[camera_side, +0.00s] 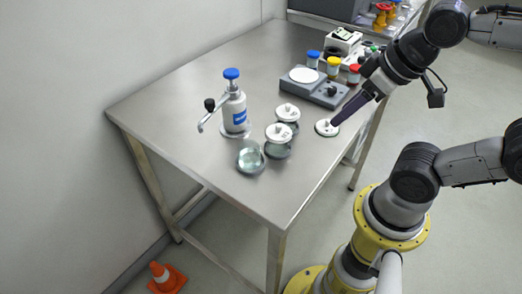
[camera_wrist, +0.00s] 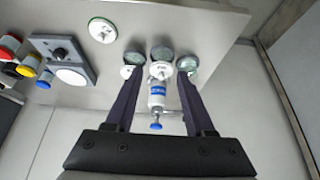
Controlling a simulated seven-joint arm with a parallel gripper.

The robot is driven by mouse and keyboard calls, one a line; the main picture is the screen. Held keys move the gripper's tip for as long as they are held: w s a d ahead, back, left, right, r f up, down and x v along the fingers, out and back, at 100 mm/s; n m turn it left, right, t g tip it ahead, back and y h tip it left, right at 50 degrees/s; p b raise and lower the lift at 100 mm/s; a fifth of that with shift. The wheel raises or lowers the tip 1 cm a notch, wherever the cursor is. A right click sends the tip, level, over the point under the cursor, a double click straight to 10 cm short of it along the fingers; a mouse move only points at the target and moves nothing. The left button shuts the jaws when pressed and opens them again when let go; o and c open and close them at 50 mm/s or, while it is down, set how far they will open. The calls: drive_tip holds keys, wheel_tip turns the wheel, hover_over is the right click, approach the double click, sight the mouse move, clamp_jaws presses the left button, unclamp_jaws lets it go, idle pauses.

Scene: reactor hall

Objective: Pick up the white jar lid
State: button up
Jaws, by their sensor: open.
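A loose white jar lid (camera_side: 327,128) with a small knob lies flat on the steel table. In the wrist view the lid (camera_wrist: 102,30) is up and to the left, outside the span of my fingers. My gripper (camera_side: 335,121) points down to the left, with its tips appearing close to the lid in the side view; I cannot tell the gap. In the wrist view my gripper (camera_wrist: 158,76) has its two dark fingers apart with nothing held between them. Two glass jars with white lids (camera_side: 279,133) (camera_side: 288,113) and an open glass jar (camera_side: 250,158) stand left of the loose lid.
A white bottle with a blue cap (camera_side: 234,105) stands behind the jars. A grey scale (camera_side: 308,87) with a white plate is behind the lid, beside several coloured-cap containers (camera_side: 333,67). The table's front corner (camera_side: 272,205) is clear. An orange cone (camera_side: 165,278) is on the floor.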

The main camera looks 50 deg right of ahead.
drive_tip(key=m+g, duration=0.6)
drive_tip(key=m, duration=1.2)
hover_over(329, 120)
drive_tip(key=f, duration=0.9)
drive_tip(key=shift+w+a+f, duration=0.1)
drive_tip(key=shift+a+f, duration=0.1)
drive_tip(key=shift+a, duration=0.05)
drive_tip(key=shift+d+f, duration=0.15)
drive_tip(key=shift+f, duration=1.2)
drive_tip(key=shift+d+f, duration=0.15)
drive_tip(key=shift+f, duration=1.2)
clamp_jaws()
